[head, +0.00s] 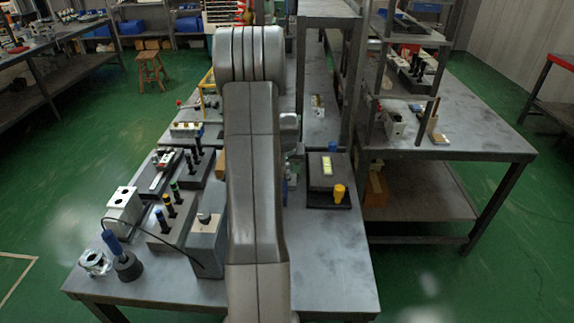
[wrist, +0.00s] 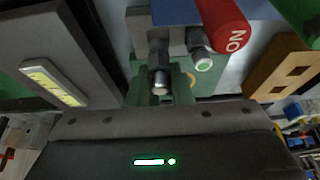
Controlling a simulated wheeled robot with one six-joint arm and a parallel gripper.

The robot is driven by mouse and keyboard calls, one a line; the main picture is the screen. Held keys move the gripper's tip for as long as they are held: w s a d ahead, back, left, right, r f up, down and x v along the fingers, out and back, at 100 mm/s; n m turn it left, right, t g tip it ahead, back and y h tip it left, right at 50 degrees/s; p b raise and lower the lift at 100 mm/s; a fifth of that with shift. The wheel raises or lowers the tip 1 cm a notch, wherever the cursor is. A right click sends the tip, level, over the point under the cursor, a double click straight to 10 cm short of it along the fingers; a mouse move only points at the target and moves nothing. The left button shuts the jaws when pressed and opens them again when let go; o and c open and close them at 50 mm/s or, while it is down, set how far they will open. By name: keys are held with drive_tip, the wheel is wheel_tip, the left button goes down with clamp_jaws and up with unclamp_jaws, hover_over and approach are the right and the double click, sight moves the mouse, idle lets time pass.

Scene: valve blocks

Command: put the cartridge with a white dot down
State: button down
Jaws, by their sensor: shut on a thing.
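My gripper (wrist: 161,92) has green fingers, which are closed around a short metal-ended cartridge (wrist: 160,78) in the wrist view. I cannot make out a white dot on the end facing me. Just right of it is a second round metal end (wrist: 203,65) with a pale spot, apart from the fingers. In the head view my arm hides most of the gripper and the cartridge; a bit of green shows right of the arm.
A dark plate with a grey block (head: 318,182) stands right of my arm, with a yellow knob (head: 339,192) at its corner. Blocks with black-topped pegs (head: 170,232) crowd the left side. The front right tabletop (head: 335,255) is clear. A metal rack post stands behind right.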

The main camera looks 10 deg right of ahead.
drive_tip(key=shift+f, duration=0.1)
drive_tip(key=shift+f+b, duration=0.55)
drive_tip(key=shift+b, duration=0.1)
drive_tip(key=c, duration=1.3)
unclamp_jaws()
drive_tip(key=shift+r+p, duration=0.45)
drive_tip(key=shift+r, duration=0.05)
drive_tip(key=v, duration=1.2)
drive_tip(key=shift+r, duration=0.15)
